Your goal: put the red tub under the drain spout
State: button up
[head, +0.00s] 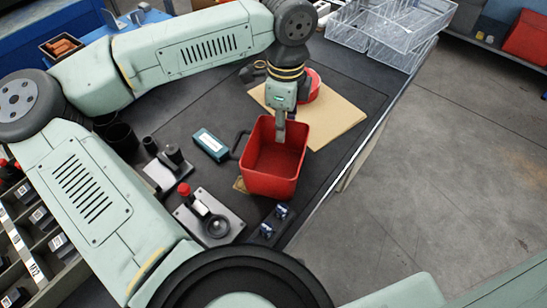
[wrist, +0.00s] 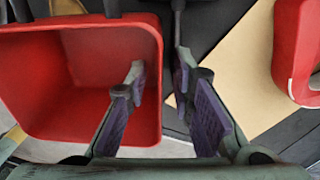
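The red tub (head: 272,178) is an open, empty, square-mouthed box near the right edge of the dark bench in the head view. It fills the left of the wrist view (wrist: 75,125). My gripper (head: 281,138) points down at the tub's far rim. In the wrist view my gripper (wrist: 160,75) has one finger inside the tub and the other outside, with the tub's wall between them. Gaps show between fingers and wall, so it looks open around the rim. I cannot make out the drain spout for certain.
A tan board (head: 335,122) lies beyond the tub, with a red round item (head: 312,85) on it. A teal box (head: 211,145) and a metal plate with a red knob (head: 210,217) are left of the tub.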

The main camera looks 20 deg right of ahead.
grip_shut()
dwell(0.7)
